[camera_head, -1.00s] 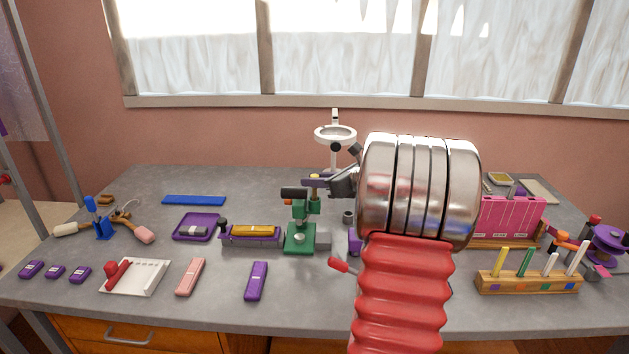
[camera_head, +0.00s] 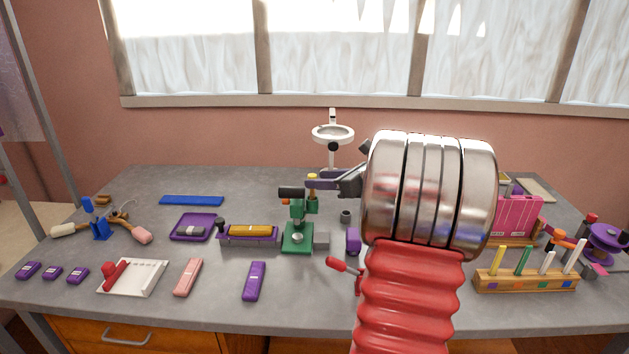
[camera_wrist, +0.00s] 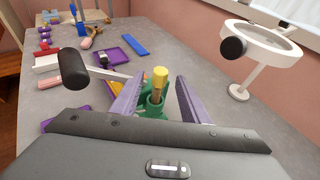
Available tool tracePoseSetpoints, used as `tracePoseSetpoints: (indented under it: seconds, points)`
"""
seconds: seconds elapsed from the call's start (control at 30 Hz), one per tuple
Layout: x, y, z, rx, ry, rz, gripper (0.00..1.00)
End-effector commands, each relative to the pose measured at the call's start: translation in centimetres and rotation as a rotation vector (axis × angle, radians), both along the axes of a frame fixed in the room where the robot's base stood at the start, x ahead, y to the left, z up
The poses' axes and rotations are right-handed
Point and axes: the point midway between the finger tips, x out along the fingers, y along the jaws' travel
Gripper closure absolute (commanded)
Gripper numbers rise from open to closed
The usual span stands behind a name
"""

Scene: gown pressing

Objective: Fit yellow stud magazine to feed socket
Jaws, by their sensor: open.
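A yellow-topped upright cylinder (camera_head: 312,178), which looks like the yellow stud magazine, stands at the top of the green press (camera_head: 297,236). In the wrist view, the yellow piece (camera_wrist: 160,78) has a brownish lower part that goes down into a green ring-like holder (camera_wrist: 155,103). How deep it sits is hard to tell. My gripper (camera_wrist: 158,97) is open, its two purple fingers on either side of the yellow piece with a gap at each side. In the head view my gripper (camera_head: 318,184) reaches in from the right at the height of the press top.
The press's black-ended lever (camera_wrist: 74,68) sticks out on the left in the wrist view. A white ring magnifier (camera_head: 333,135) stands behind. A purple holder with a gold block (camera_head: 250,230) is left of the press. A red-handled tool (camera_head: 342,265) lies in front.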

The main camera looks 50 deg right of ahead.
Motion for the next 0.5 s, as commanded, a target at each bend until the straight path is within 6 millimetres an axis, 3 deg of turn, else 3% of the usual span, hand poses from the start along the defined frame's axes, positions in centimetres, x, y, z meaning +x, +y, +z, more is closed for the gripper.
tracePoseSetpoints:
  seconds: [0.5]
  points:
    - [-8.2, -0.6, 3.0, -0.001, 0.000, -0.003, 0.59]
